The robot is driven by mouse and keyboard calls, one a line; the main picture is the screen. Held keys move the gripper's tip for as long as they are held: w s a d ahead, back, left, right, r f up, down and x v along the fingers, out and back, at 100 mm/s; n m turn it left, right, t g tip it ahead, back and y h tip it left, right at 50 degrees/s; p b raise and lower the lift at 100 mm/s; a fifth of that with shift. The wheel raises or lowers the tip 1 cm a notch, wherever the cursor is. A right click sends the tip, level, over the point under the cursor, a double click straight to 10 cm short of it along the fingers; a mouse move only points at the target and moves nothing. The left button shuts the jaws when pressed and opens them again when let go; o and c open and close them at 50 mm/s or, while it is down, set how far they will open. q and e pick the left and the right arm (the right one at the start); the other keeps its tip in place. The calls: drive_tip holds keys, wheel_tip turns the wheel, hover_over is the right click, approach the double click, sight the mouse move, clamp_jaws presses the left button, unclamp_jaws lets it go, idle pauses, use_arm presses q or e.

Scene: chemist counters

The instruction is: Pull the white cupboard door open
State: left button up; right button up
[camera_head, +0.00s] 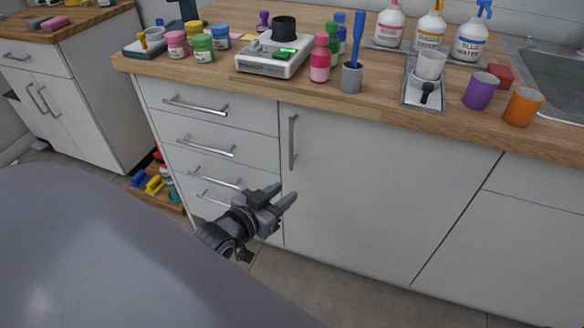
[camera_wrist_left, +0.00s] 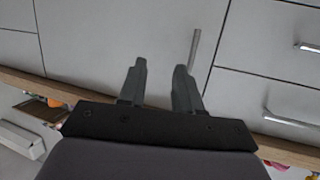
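The white cupboard door (camera_head: 375,195) is shut, flush with the counter front, to the right of a column of drawers. Its upright metal handle (camera_head: 292,142) is near the door's upper left edge. My left gripper (camera_head: 284,194) is open and empty, below the handle in the head view, with its fingers pointing towards the cupboard front. In the left wrist view the two fingers (camera_wrist_left: 159,75) are apart, and the handle (camera_wrist_left: 194,50) shows just right of the right finger, not between them. My right gripper is out of view.
Drawers with bar handles (camera_head: 207,146) are left of the door. The wooden countertop (camera_head: 210,72) overhangs above and carries bottles, a scale (camera_head: 272,60), a purple cup (camera_head: 480,90) and an orange cup (camera_head: 522,106). A low crate of colourful items (camera_head: 160,185) stands left.

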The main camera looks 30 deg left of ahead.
sight(290, 148)
use_arm(q)
drive_tip(key=w+a+t+b, duration=0.1)
drive_tip(key=w+a+b, duration=0.1)
drive_tip(key=w+a+r+t+y+b, duration=0.1)
drive_tip(key=w+b, duration=0.1)
drive_tip(key=b, duration=0.1)
drive_tip(key=w+a+n+t+b, duration=0.1)
drive_tip(key=w+a+b, duration=0.1)
drive_tip(key=w, duration=0.1)
drive_tip(key=shift+a+r+b, duration=0.3)
drive_tip(key=shift+a+r, duration=0.05)
drive_tip(key=shift+r, duration=0.05)
drive_tip(key=w+b, duration=0.1)
drive_tip(key=w, duration=0.3)
drive_tip(key=shift+w+a, duration=0.1)
drive_tip(key=shift+w, duration=0.95)
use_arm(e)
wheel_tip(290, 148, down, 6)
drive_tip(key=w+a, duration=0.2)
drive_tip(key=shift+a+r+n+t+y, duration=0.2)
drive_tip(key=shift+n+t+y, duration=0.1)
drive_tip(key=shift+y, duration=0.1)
use_arm(q)
clamp_jaws()
